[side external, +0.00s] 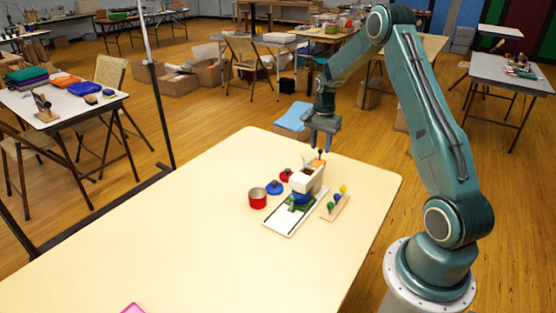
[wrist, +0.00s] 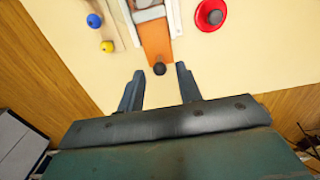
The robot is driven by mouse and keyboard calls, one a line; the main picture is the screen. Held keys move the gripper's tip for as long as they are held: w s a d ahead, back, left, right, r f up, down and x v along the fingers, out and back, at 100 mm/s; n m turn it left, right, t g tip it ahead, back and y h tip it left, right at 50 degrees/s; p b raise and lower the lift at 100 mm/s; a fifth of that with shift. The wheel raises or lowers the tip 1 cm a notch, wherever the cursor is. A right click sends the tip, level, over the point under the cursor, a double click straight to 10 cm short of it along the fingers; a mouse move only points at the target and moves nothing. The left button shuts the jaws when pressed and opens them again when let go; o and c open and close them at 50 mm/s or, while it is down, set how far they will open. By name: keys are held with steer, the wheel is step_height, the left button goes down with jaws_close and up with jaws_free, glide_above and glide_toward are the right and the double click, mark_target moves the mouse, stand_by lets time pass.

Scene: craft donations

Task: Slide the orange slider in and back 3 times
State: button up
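The orange slider (side external: 318,163) is a flat strip sticking out of the far end of a white housing (side external: 306,179). In the wrist view the slider (wrist: 156,42) ends in a round black knob (wrist: 159,69). My gripper (side external: 320,146) is open, fingers down, at the knob's end of the slider. In the wrist view the knob lies between the open fingertips (wrist: 160,74), apart from both in the picture. I cannot tell whether the tips are level with the knob or a little above it.
The housing stands on a white board (side external: 284,219) with green and blue parts. A ball strip (side external: 328,214) lies to its right. A red cup (side external: 257,199), blue disc (side external: 274,188) and red disc (side external: 286,176) stand left. The near tabletop (side external: 180,240) is mostly clear.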

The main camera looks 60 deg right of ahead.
steer(key=shift+r, duration=2.25)
steer(key=shift+a+r, duration=0.1)
steer(key=shift+a+r, duration=0.15)
steer(key=shift+r, duration=0.05)
steer(key=s+a+r+n+t, duration=0.1)
steer(key=s+a+r+n, duration=0.15)
steer(key=a+r, duration=0.3)
steer(key=s+a+r+n+t+h, duration=0.1)
steer(key=a+r+n, duration=0.2)
steer(key=a+r, duration=0.3)
steer(key=s+a+r+n+t, duration=0.1)
steer(key=s+a+r+n, duration=0.15)
steer(key=a+r, duration=0.4)
steer(key=s+a+n+t+y, duration=0.1)
steer(key=s+a+n+t, duration=0.1)
steer(key=s+a+n, duration=0.8)
steer(key=s+a, duration=0.3)
steer(key=s, duration=0.3)
steer(key=shift+a+t, duration=0.2)
steer(key=shift+t, duration=0.1)
